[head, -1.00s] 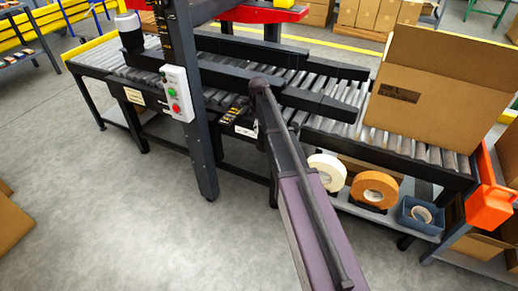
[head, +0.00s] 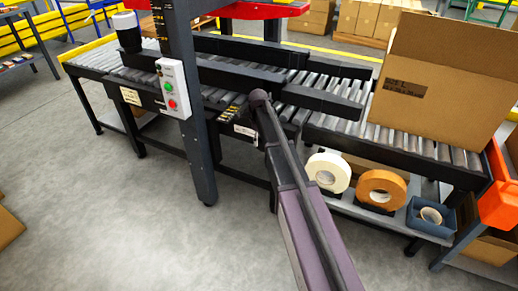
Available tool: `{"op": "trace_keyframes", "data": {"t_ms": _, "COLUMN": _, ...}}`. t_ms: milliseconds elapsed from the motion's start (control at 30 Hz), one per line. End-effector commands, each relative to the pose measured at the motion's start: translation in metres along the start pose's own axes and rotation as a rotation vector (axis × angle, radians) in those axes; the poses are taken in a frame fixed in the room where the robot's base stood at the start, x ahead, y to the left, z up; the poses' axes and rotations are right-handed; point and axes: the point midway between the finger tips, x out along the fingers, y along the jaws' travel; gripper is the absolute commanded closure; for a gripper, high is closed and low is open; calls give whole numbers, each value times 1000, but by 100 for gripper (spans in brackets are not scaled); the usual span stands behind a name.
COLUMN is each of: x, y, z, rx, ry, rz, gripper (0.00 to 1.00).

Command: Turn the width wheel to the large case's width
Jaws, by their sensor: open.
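A large open cardboard case (head: 445,75) stands on the rollers at the right, with a dark printed label on its near side. Long black guide rails (head: 235,77) run along the roller bed towards the case. A yellow-and-black marked strip (head: 233,112) and a small white label (head: 245,131) are on the machine's near side, just left of my arm. I cannot make out the width wheel. My arm reaches up from the bottom to the machine's front edge; its far end is a dark rounded joint. I see no gripper fingers.
A grey post (head: 193,100) carries a control box (head: 173,88) with green and red buttons. Tape rolls (head: 330,172) and a blue bin (head: 430,218) sit on the lower shelf at right. An orange part (head: 497,195) is at the right end.

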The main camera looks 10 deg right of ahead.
Motion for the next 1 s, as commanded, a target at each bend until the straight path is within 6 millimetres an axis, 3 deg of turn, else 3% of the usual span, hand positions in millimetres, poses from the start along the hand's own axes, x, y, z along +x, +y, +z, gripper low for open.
{"op": "trace_keyframes", "data": {"t_ms": 300, "x": 25, "y": 0, "z": 0, "rx": 0, "ry": 0, "rz": 0, "gripper": 29}}
{"op": "trace_keyframes", "data": {"t_ms": 867, "x": 30, "y": 0, "z": 0, "rx": 0, "ry": 0, "rz": 0, "gripper": 29}}
{"op": "trace_keyframes", "data": {"t_ms": 1000, "x": 30, "y": 0, "z": 0, "rx": 0, "ry": 0, "rz": 0, "gripper": 67}}
